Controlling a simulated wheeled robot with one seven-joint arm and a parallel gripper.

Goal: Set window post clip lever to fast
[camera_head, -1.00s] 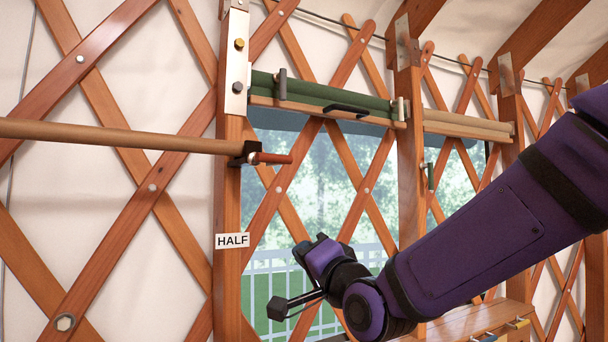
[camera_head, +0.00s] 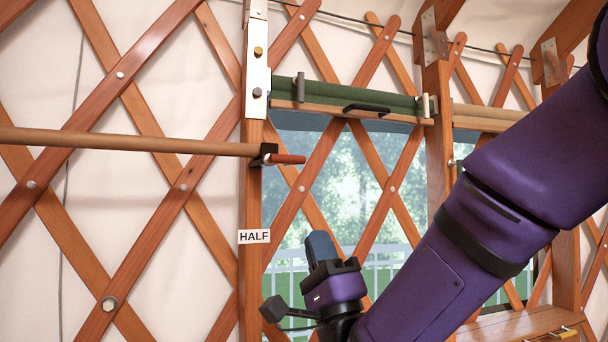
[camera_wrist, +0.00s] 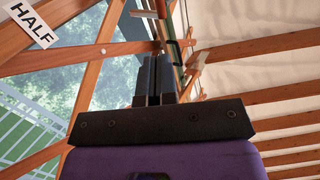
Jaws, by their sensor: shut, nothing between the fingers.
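The window post (camera_head: 251,200) stands at the left edge of the window, with a HALF label (camera_head: 254,236) on it. Above the label, a black clip (camera_head: 264,155) carries a red-brown lever (camera_head: 287,159) that sticks out to the right, nearly level. My gripper (camera_head: 320,243) points up in front of the window, below and right of the lever and apart from it. In the wrist view its dark fingers (camera_wrist: 155,75) are together with nothing between them. The HALF label shows there at upper left (camera_wrist: 32,22).
A wooden pole (camera_head: 120,141) runs from the left to the clip. A green rolled blind (camera_head: 345,94) with a black handle (camera_head: 367,108) hangs above the window. Crossed lattice slats line the wall. A wooden cabinet (camera_head: 515,326) stands at lower right.

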